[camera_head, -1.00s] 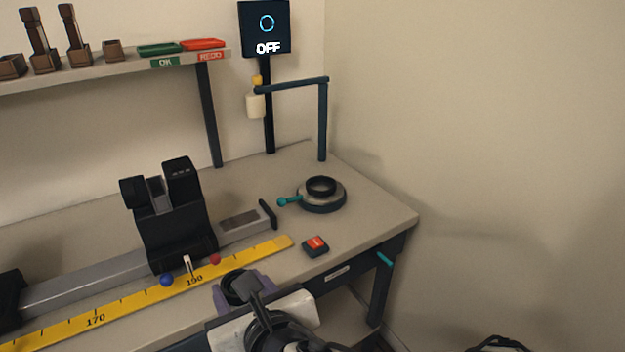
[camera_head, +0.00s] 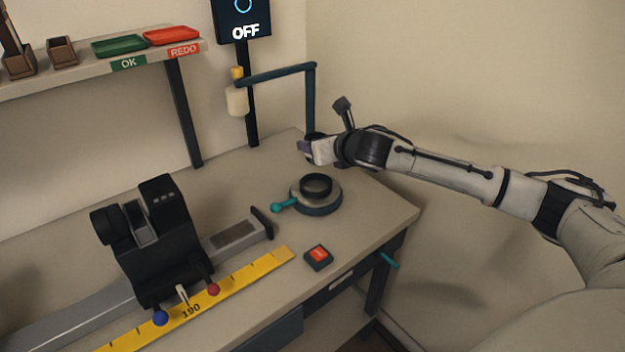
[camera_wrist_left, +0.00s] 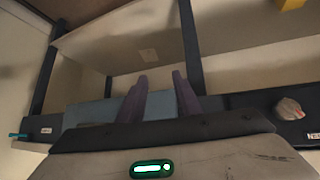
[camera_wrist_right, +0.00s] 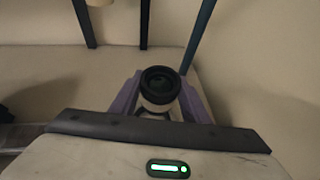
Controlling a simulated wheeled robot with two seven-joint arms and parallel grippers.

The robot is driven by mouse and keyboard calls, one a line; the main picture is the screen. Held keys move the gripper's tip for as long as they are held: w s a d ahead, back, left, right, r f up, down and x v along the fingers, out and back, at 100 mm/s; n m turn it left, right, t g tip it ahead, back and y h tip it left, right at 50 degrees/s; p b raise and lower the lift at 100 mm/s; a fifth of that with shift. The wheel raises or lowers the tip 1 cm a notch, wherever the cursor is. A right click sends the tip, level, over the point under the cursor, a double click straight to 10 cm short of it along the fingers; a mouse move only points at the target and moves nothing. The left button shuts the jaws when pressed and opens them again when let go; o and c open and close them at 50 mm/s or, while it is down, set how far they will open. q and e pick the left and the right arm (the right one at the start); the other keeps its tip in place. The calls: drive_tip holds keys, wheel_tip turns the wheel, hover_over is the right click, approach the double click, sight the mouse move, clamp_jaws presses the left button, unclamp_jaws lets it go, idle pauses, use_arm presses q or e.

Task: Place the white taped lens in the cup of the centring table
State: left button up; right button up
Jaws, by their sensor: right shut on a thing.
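The centring table (camera_head: 324,207) is a round grey stand with a teal lever, near the bench's right end in the head view. Its dark ring-shaped cup (camera_head: 316,185) is empty. My right gripper (camera_head: 306,148) is above and behind the cup in the head view, apart from it. In the right wrist view my right gripper (camera_wrist_right: 158,100) is shut on the lens (camera_wrist_right: 160,86), which has a black rim around dark glass and a pale band below. In the head view the lens is mostly hidden by the gripper. My left gripper (camera_wrist_left: 158,95) shows only in its wrist view, with fingers apart and empty.
A navy post with an overhead arm (camera_head: 280,74) stands behind the table, with a white cylinder (camera_head: 237,101) hanging from it. A red-topped button box (camera_head: 318,257) is in front. A black carriage on a rail (camera_head: 155,245) and a yellow ruler (camera_head: 235,282) lie left.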

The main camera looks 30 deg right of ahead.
wheel_tip(320, 180, down, 9)
drive_tip(key=shift+f+b, duration=0.15)
drive_tip(key=shift+b, duration=0.55)
drive_tip(key=o, duration=1.2)
drive_tip(key=shift+c, duration=0.2)
drive_tip(key=shift+s+a, duration=0.1)
drive_tip(key=shift+s, duration=0.1)
drive_tip(key=v, duration=1.1)
drive_tip(key=shift+s+r, duration=0.25)
drive_tip(key=shift+r, duration=0.1)
